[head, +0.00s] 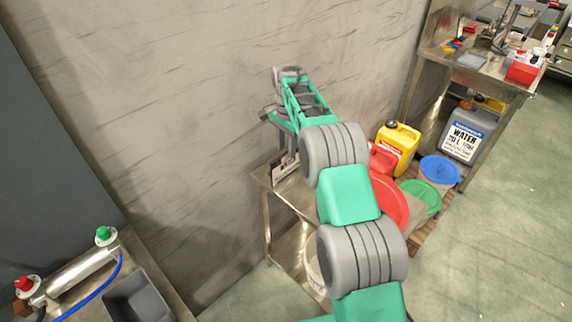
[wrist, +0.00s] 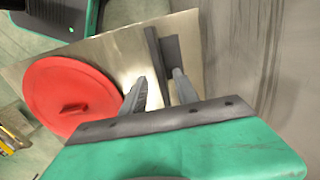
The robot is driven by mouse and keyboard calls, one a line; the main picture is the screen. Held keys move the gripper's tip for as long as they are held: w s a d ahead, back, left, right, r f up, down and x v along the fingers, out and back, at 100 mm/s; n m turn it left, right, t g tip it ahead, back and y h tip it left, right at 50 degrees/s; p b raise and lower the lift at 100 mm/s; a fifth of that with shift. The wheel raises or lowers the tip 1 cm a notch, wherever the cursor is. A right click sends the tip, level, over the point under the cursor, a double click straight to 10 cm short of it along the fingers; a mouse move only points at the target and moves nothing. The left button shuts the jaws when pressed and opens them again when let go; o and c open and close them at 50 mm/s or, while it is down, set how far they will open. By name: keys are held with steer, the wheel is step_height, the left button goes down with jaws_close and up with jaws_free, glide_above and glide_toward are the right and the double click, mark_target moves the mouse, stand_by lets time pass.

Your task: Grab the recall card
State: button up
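A small upright pale panel with dark edges, likely the recall card (head: 284,170), stands on the steel side table (head: 262,176) by the wall; its print is too small to read. In the wrist view a thin dark upright piece (wrist: 153,50), seen nearly edge-on, stands on the table; I cannot tell whether it is the card or its holder. My gripper (wrist: 160,76) is open above the table, its two fingers apart with the dark piece between and beyond them. Contact is not visible.
A round red lid (wrist: 70,92) lies left of my fingers in the wrist view. The grey wall (wrist: 240,40) is close on the right. Yellow jug (head: 397,146), green lid (head: 421,197) and blue lid (head: 440,169) stand right of my arm. Open floor (head: 510,200) lies further right.

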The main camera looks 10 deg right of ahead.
steer(key=p, duration=0.2)
glide_above(287, 173)
steer(key=f, duration=0.7)
steer(key=shift+w+f, duration=0.1)
steer(key=shift+w, duration=0.3)
jaws_close()
